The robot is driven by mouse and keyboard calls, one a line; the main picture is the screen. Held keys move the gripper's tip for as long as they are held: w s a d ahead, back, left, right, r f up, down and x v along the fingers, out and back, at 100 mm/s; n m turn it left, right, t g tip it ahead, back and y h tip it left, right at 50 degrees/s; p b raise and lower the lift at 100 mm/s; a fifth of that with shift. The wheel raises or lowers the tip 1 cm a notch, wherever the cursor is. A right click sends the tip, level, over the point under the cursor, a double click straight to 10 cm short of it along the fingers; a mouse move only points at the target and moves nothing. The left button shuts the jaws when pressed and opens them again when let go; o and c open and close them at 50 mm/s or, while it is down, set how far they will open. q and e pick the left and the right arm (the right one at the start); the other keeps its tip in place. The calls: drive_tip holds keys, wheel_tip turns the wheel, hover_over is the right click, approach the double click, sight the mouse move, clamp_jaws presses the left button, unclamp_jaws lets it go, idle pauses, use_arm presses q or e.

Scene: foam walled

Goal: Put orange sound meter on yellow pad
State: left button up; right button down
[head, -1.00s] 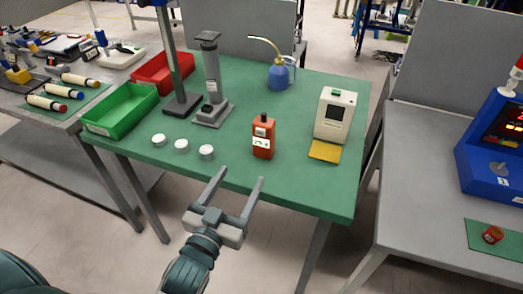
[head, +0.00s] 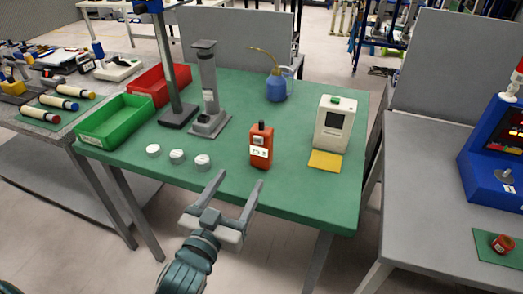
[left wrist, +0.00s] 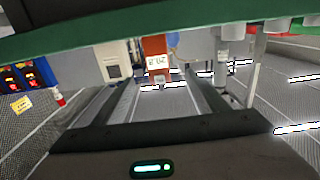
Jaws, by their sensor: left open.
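The orange sound meter (head: 261,147) stands upright on the green table near its front edge, with a white label on its face. It also shows in the left wrist view (left wrist: 155,46), just beyond the fingers. The yellow pad (head: 325,161) lies flat on the table to the right of the meter, in front of a cream-coloured device. My left gripper (head: 239,179) is open and empty at the table's front edge, short of the meter and pointing towards it. Its spread fingers also show in the left wrist view (left wrist: 164,85). My right gripper is not in view.
The cream device (head: 334,124) stands right behind the pad. Several white discs (head: 177,156) lie left of the meter. A grey stand (head: 208,90), a blue oil can (head: 278,85), a green bin (head: 115,120) and a red bin (head: 158,85) stand further back or left.

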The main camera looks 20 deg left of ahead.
sight(259, 151)
use_arm(q)
drive_tip(key=w+b, duration=0.2)
drive_tip(key=w, duration=0.1)
drive_tip(key=shift+f, duration=0.1)
drive_tip(key=w, duration=0.7)
drive_tip(key=shift+d, duration=0.2)
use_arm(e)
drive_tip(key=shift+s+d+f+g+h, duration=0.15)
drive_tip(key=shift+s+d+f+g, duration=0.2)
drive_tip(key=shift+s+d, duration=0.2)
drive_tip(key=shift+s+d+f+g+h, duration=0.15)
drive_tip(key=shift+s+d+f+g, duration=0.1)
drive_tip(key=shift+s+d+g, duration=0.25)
use_arm(q)
drive_tip(key=shift+w+d, duration=0.1)
drive_tip(key=shift+w, duration=0.4)
drive_tip(key=w, duration=0.2)
drive_tip(key=w+p, duration=0.1)
drive_tip(key=shift+d, duration=0.25)
drive_tip(key=shift+w, duration=0.55)
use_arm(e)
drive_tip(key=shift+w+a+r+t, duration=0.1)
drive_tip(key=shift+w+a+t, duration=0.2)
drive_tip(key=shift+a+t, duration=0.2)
